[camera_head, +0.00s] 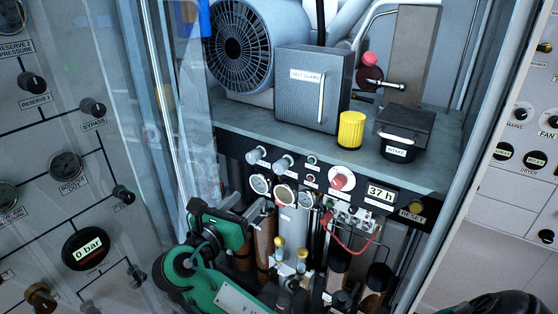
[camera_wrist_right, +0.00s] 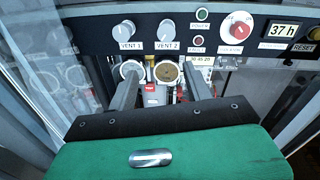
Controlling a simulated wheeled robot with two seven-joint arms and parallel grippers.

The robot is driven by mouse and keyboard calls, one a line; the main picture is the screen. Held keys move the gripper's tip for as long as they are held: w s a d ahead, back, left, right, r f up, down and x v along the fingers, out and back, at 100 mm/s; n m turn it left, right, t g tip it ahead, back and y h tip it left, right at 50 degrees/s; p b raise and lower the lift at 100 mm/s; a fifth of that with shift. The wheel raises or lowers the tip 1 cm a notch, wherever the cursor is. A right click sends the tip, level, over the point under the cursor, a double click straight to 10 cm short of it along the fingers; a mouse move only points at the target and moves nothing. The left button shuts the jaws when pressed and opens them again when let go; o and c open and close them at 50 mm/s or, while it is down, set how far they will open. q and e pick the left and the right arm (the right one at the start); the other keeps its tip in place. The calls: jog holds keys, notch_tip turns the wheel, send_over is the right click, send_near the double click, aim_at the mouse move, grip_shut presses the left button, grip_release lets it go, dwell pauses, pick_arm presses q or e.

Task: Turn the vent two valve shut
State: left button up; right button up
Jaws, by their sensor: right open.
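The vent two valve is a pale grey round knob labelled VENT 2 (camera_wrist_right: 168,29), on the dark panel at the top of the right wrist view. In the head view the same knob (camera_head: 284,162) is right of the VENT 1 knob (camera_head: 256,155). I cannot tell which way it is turned. My right gripper (camera_wrist_right: 160,78) is open. Its two grey fingers are apart, below the knobs and in front of two round gauges, touching neither knob. In the head view its green and black body (camera_head: 232,232) is below the panel. My left gripper is not in view.
A red knob (camera_head: 341,180) on a white disc, a 37 h display (camera_head: 381,195) and a RESET button (camera_head: 412,211) are to the right. Above is a shelf with a grey box (camera_head: 300,100) and a yellow cap (camera_head: 351,131). Pipes and bottles crowd the space below.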

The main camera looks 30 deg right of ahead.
aim_at(278, 170)
jog(key=shift+h, duration=0.3)
jog(key=p+x, duration=0.1)
jog(key=x, duration=0.3)
jog(key=r+p+x, duration=0.1)
jog(key=p+x, duration=0.1)
jog(key=x, duration=0.2)
jog(key=s+p+x, duration=0.1)
jog(key=p+x, duration=0.1)
jog(key=x, duration=0.2)
jog(key=shift+d+r, duration=0.3)
jog(key=shift+r, duration=0.05)
jog(key=shift+w+d+f+p, duration=0.2)
jog(key=shift+w+d+p, duration=0.15)
jog(key=shift+d, duration=0.3)
jog(key=shift+c, duration=0.4)
jog(key=c, duration=0.9)
